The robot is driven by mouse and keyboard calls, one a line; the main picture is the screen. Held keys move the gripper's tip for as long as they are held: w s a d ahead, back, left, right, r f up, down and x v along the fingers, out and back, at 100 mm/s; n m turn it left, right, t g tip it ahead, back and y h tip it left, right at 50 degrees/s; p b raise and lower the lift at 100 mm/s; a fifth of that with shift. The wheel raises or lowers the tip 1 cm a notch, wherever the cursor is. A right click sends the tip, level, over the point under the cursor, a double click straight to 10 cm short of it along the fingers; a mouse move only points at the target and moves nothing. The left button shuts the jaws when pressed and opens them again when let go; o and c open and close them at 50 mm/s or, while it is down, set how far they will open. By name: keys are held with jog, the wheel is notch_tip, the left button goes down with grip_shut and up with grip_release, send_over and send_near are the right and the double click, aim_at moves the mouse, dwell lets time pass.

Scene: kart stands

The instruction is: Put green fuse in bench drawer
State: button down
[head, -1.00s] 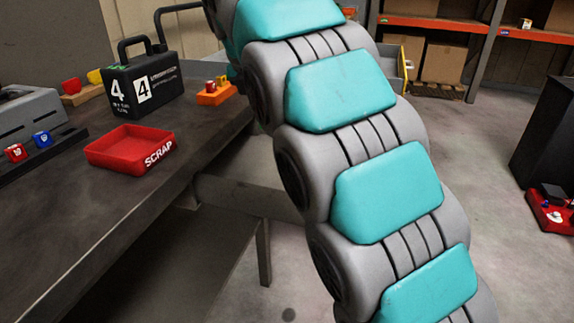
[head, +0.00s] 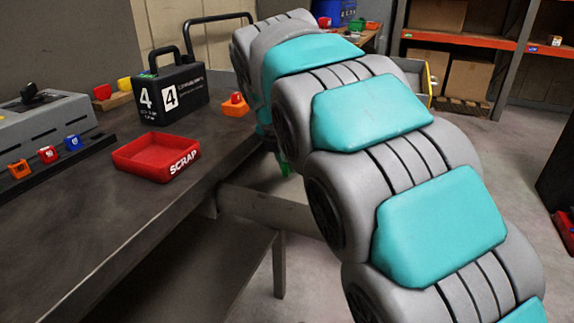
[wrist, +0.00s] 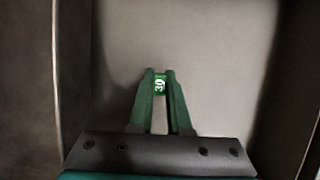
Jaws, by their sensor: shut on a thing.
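The green fuse (wrist: 160,86), marked with a white 30, is between the green fingertips of my gripper (wrist: 160,76) in the wrist view. The fingers are shut on it. Below and around them is a box-like space with a grey floor and dark side walls, which looks like the open bench drawer (wrist: 205,45). The fuse shows over this floor; I cannot tell how high above it. In the head view my arm hides the drawer and most of the gripper; only a small green part shows below the arm at the bench's edge.
The dark workbench (head: 120,215) holds a red SCRAP tray (head: 140,165), a black case marked 4 (head: 165,95), a grey device (head: 45,125) and a rack with orange, red and blue fuses (head: 47,154). Shelves with cartons (head: 470,80) stand at the back.

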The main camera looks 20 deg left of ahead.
jog(key=shift+f, duration=0.5)
jog(key=c, duration=0.9)
grip_release()
jog(key=shift+f, duration=0.15)
jog(key=shift+o, duration=0.2)
jog(key=v, duration=1.2)
